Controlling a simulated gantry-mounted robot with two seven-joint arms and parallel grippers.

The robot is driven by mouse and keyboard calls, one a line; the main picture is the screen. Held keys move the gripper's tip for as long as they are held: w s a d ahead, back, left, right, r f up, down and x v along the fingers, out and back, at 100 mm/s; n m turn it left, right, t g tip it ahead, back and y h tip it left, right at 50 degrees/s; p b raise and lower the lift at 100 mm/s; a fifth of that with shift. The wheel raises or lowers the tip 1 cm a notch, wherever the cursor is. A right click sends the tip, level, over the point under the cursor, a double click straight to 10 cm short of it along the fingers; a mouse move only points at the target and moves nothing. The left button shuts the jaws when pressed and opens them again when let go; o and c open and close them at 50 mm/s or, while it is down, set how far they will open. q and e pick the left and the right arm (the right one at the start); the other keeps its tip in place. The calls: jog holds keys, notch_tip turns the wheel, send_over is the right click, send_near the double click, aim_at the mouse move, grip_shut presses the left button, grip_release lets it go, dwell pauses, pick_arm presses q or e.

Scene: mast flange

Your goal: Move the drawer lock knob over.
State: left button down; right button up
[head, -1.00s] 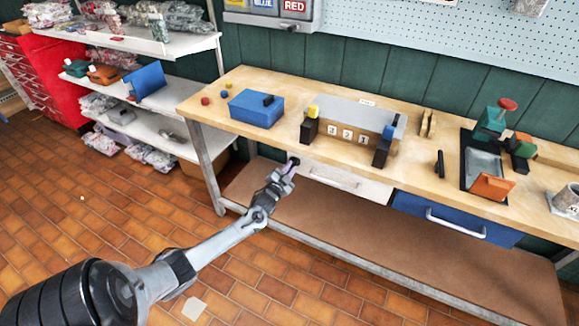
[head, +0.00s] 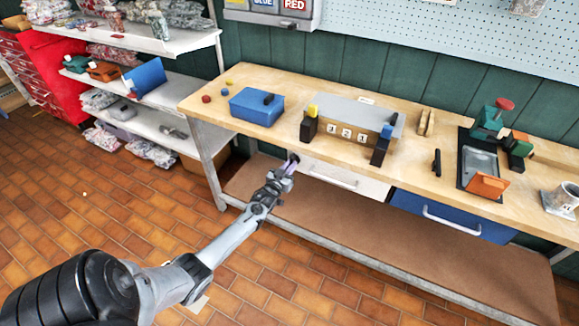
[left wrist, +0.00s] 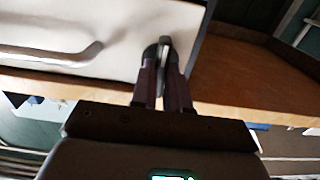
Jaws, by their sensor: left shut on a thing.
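The white drawer (head: 346,180) sits under the bench top, and its front also shows in the left wrist view (left wrist: 60,25). The lock knob (left wrist: 164,42) is a small grey piece near the end of the drawer front, seen between my fingertips. My left gripper (head: 292,162) is at the left end of the white drawer front, and in the left wrist view its fingers (left wrist: 164,60) are shut on the knob. The fingers hide most of the knob, so its exact turn cannot be told. My right gripper is not in view.
A blue drawer (head: 452,217) with a grey handle is to the right. The wooden bench top (head: 225,85) carries a blue box (head: 256,107), a block with number tiles (head: 345,132) and a dark tray (head: 465,185). The brown lower shelf (head: 400,245) is clear.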

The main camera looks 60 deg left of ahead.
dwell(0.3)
pick_arm(q)
jog(key=c, duration=1.1)
grip_release()
jog(key=p+v, duration=0.3)
jog(key=v, duration=0.7)
jog(key=shift+s+d+f, duration=0.1)
jog(key=shift+s+d, duration=0.1)
jog(key=shift+s, duration=0.15)
